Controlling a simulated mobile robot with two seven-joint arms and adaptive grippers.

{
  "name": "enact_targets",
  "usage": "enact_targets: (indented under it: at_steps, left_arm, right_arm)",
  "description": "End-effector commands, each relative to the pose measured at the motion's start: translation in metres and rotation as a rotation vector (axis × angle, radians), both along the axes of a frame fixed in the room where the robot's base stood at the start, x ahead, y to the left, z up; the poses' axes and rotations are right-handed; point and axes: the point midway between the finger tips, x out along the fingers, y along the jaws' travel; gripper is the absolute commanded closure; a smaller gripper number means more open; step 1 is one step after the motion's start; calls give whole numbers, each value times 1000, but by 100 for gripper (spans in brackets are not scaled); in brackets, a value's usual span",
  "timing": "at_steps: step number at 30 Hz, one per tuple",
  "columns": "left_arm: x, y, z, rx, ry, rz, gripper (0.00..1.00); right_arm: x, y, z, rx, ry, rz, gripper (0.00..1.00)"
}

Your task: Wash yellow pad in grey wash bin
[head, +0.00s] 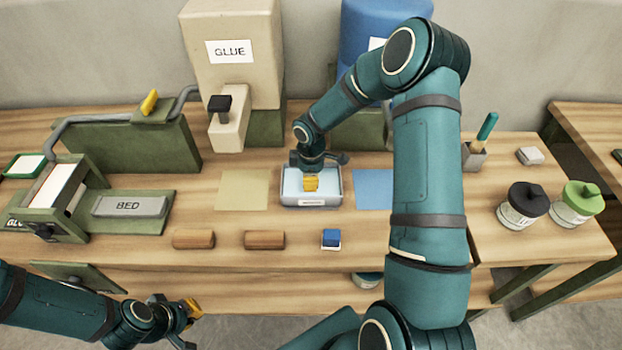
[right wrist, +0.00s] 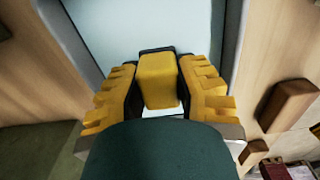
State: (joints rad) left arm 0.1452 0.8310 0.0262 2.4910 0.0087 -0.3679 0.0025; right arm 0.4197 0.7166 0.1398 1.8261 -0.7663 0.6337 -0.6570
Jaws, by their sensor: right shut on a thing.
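The grey wash bin (head: 340,199) stands at the middle of the table, with a pale light-blue inside. In the right wrist view the yellow pad (right wrist: 158,82) sits between the two yellow fingers of the right gripper (right wrist: 160,92), over the pale inside of the bin (right wrist: 72,45). I cannot tell whether the pad touches the bottom. My left gripper (head: 190,312) is low at the front left, away from the bin; its opening is unclear.
A beige mat (head: 243,190) and a blue mat (head: 373,188) flank the bin. Two brown blocks (head: 194,239) (head: 264,240) and a blue-and-white block (head: 331,239) lie in front. A glue dispenser (head: 232,60) stands behind. Jars (head: 522,205) (head: 577,204) stand at the right.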

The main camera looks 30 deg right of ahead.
Motion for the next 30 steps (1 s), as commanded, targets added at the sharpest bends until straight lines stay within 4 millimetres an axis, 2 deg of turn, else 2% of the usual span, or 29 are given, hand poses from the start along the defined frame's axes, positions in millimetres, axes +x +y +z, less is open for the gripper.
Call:
enact_targets:
  at_steps: [14, 30]
  left_arm:
    - [0, 0, -3, 0, 0, 0, 100]
    - [0, 0, -2, 0, 0, 0, 100]
  right_arm:
    - [5, 9, 0, 0, 0, 1, 100]
    - [-1, -2, 0, 0, -1, 0, 100]
